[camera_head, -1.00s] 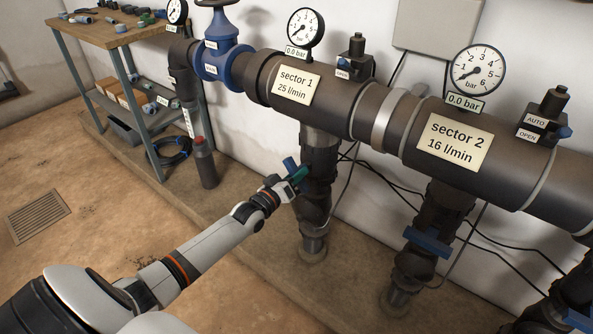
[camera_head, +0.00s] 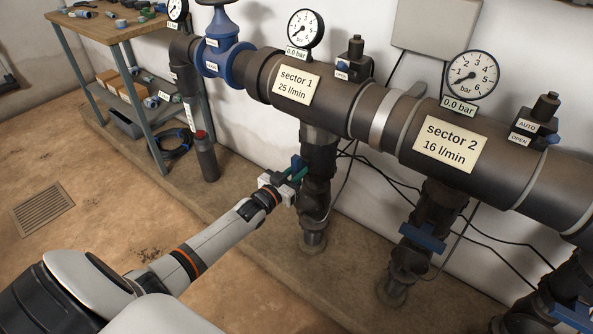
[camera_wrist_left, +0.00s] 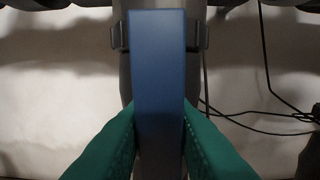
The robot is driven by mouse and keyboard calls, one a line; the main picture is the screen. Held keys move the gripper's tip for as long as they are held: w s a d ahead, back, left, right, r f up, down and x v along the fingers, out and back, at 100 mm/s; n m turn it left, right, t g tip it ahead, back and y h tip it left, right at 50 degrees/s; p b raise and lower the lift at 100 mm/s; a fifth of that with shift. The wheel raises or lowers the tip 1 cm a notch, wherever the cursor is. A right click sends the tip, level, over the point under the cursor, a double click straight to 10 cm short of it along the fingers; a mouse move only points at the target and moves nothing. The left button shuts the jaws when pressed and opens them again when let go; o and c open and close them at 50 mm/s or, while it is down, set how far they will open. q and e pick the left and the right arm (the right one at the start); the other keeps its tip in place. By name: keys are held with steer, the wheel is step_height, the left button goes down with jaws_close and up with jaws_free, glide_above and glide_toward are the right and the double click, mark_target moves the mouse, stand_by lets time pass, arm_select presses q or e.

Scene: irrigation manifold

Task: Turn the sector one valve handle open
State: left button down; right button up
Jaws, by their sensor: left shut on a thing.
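The sector 1 valve is on the dark vertical pipe (camera_head: 317,150) below the label "sector 1, 25 l/min" (camera_head: 296,85). Its blue handle (camera_head: 296,162) shows only in part in the head view, behind my gripper. In the left wrist view the blue bar of the handle (camera_wrist_left: 158,55) runs upright through the middle. My left gripper (camera_head: 293,177) is shut on this handle, with one green finger on each side of it in the wrist view (camera_wrist_left: 160,115). The sector 1 gauge (camera_head: 305,29) reads 0.0 bar. My right gripper is not in view.
The sector 2 pipe carries another blue handle (camera_head: 422,237), set crosswise, to the right. Black cables (camera_head: 382,180) hang behind the pipes. A workbench (camera_head: 100,28) with fittings stands at the back left. The floor around the drain grate (camera_head: 42,208) is clear.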

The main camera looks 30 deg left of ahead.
arm_select(q)
steer(key=shift+f, duration=0.1)
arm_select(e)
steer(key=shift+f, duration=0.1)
arm_select(q)
steer(key=c, duration=1.3)
jaws_free()
steer(key=shift+s, duration=0.1)
steer(key=shift+s, duration=0.4)
steer(key=s, duration=0.3)
steer(key=s+p, duration=0.1)
steer(key=s, duration=0.3)
steer(key=s+a+p, duration=0.1)
steer(key=s, duration=0.3)
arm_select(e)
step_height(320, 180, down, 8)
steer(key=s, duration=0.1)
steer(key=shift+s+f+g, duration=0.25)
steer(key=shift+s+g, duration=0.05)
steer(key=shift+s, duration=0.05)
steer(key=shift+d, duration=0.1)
